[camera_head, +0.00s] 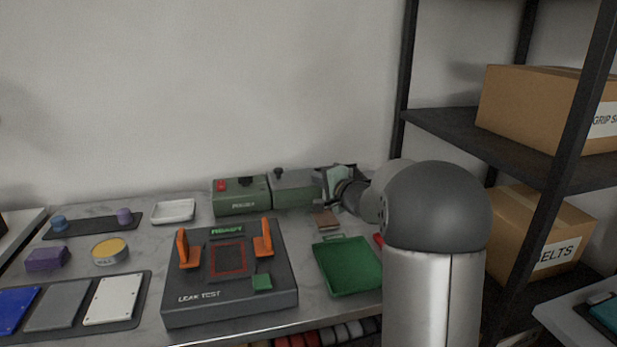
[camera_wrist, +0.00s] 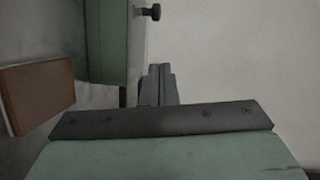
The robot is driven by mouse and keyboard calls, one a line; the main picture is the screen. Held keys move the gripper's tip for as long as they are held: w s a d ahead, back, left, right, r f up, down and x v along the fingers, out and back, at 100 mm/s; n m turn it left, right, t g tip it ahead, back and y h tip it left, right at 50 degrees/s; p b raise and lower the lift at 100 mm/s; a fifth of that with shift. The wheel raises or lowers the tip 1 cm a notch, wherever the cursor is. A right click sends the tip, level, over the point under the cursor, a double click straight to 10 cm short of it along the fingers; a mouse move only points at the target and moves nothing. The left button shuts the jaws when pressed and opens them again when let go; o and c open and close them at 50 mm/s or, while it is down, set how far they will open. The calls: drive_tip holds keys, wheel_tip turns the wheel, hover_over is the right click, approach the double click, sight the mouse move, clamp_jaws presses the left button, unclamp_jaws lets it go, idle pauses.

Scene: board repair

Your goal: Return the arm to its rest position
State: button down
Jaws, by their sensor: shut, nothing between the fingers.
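My arm rises at the right in the head view and reaches back over the table toward the wall. My gripper (camera_head: 338,184) is at the back of the table, close to the right end of the green machine, and its fingertips are hard to make out there. In the wrist view my gripper (camera_wrist: 158,84) shows its two grey fingers together with nothing between them. The green machine (camera_head: 241,197) shows as a green side with a black knob at the top left of the wrist view (camera_wrist: 106,45). I cannot tell whether the gripper touches it.
A brown block (camera_head: 326,219) lies below the gripper. The green tray (camera_head: 347,266) and the leak test fixture (camera_head: 230,284) with orange clamps stand in front. A dark shelf (camera_head: 480,133) with cardboard boxes (camera_head: 540,105) rises at right. The wall (camera_head: 200,80) is close behind.

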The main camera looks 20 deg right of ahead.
drive_tip(key=s+a+r+n+g+y+p, duration=0.2)
drive_tip(key=s+a+n+g+p, duration=0.15)
drive_tip(key=s+a, duration=0.35)
drive_tip(key=s+a+r+n+g+y+p, duration=0.1)
drive_tip(key=s+a+r+n+g+p, duration=0.15)
drive_tip(key=s+a+p, duration=0.3)
drive_tip(key=s+a+r+n+g+y+p, duration=0.2)
drive_tip(key=s+a+r+n+g+p, duration=0.15)
drive_tip(key=s+a, duration=0.4)
drive_tip(key=s+d+n+g+h+p, duration=0.1)
drive_tip(key=s+g+h+p, duration=0.1)
drive_tip(key=s+p, duration=0.2)
drive_tip(key=s+d+r+n+g+h+p, duration=0.1)
drive_tip(key=s+n+g+h+p, duration=0.1)
drive_tip(key=s, duration=0.9)
drive_tip(key=s+d+n+g+h+p, duration=0.2)
drive_tip(key=s+h+p, duration=0.2)
drive_tip(key=s+p, duration=0.2)
drive_tip(key=shift+s+r, duration=0.25)
drive_tip(key=shift+s, duration=0.4)
